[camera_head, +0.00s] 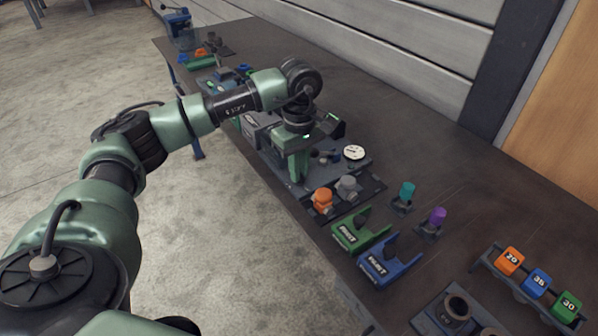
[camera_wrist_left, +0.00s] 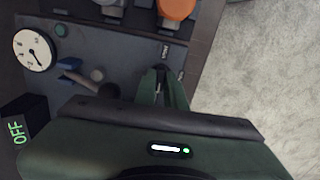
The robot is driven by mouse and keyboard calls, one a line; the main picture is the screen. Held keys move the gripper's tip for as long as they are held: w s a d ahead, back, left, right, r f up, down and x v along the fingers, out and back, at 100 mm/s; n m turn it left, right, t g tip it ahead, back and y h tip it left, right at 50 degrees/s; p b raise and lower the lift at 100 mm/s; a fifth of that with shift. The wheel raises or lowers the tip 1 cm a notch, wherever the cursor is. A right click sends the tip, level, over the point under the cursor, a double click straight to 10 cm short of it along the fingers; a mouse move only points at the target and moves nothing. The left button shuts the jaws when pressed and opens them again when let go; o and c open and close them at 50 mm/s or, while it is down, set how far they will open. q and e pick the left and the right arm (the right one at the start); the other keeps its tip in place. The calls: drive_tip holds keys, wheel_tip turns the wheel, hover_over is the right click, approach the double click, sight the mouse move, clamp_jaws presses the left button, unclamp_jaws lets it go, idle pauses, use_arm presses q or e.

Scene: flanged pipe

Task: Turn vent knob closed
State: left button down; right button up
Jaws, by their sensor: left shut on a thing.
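My left gripper (camera_head: 298,172) reaches down over the grey panel (camera_head: 362,165) on the bench. In the left wrist view its green fingers (camera_wrist_left: 160,85) are closed around a small dark part, the vent knob (camera_wrist_left: 160,71), close to the panel's edge. The fingers and the gripper body hide most of the knob, and I cannot tell how far it is turned. Small labels (camera_wrist_left: 166,50) beside it are too small to read. A round white gauge (camera_head: 354,152) sits on the panel; it also shows in the left wrist view (camera_wrist_left: 33,50). My right gripper is not in view.
Orange (camera_head: 322,200) and grey knobs (camera_head: 348,187) stand beside the panel. Green (camera_head: 352,234) and blue holders (camera_head: 383,262) are nearer.

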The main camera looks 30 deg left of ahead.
use_arm(q)
drive_tip(key=shift+w+r+m, duration=0.1)
drive_tip(key=shift+m, duration=0.2)
idle(0.4)
drive_tip(key=c, duration=1.5)
unclamp_jaws()
wheel_tip(320, 180, up, 8)
drive_tip(key=shift+f+b, duration=0.15)
drive_tip(key=shift+b, duration=0.25)
